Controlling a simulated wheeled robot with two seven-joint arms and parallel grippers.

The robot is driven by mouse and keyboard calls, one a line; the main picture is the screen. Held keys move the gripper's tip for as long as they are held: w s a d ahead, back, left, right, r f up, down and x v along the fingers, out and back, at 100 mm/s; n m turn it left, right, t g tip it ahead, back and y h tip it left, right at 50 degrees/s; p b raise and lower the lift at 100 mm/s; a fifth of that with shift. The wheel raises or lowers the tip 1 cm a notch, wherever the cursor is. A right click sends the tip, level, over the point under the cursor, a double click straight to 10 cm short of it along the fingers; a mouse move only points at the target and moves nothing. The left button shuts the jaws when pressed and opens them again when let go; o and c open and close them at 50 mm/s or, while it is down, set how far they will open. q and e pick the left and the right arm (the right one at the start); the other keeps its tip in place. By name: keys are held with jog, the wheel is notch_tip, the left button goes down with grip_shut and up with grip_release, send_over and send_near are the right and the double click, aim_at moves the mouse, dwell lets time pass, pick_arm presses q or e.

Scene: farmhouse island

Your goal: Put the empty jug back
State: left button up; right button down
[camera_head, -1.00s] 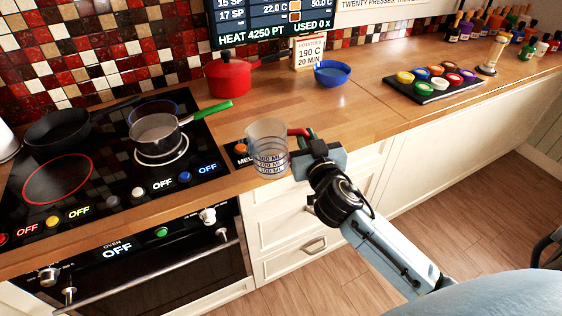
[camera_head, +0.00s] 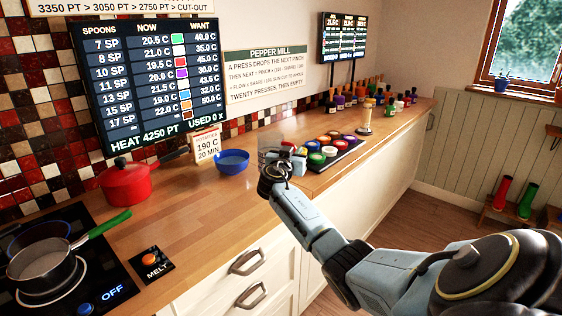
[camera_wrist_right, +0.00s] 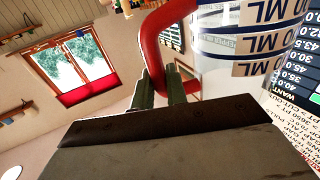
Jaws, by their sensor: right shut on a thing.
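The clear measuring jug (camera_head: 268,152) with a red handle is small and partly hidden by my right gripper in the head view. In the right wrist view the jug (camera_wrist_right: 245,42) shows its blue ML markings, and its red handle (camera_wrist_right: 150,45) is between the fingers. My right gripper (camera_head: 296,152) is shut on that handle; its fingers also show in the wrist view (camera_wrist_right: 160,92). The jug appears held above the counter, in front of the tray of coloured pots. I see no contents in the visible part of it. My left gripper is not in view.
A blue bowl (camera_head: 232,163) and a red pot (camera_head: 126,184) stand on the counter (camera_head: 195,215), left of the jug. The black tray (camera_head: 318,165) of coloured pots is just right. Several bottles line the far end.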

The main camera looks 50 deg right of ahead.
dwell(0.4)
notch_tip(320, 180, down, 8)
jog(key=shift+r, duration=0.2)
dwell(0.4)
jog(key=shift+f, duration=0.45)
jog(key=shift+s+a+f, duration=0.1)
jog(key=shift+f, duration=0.25)
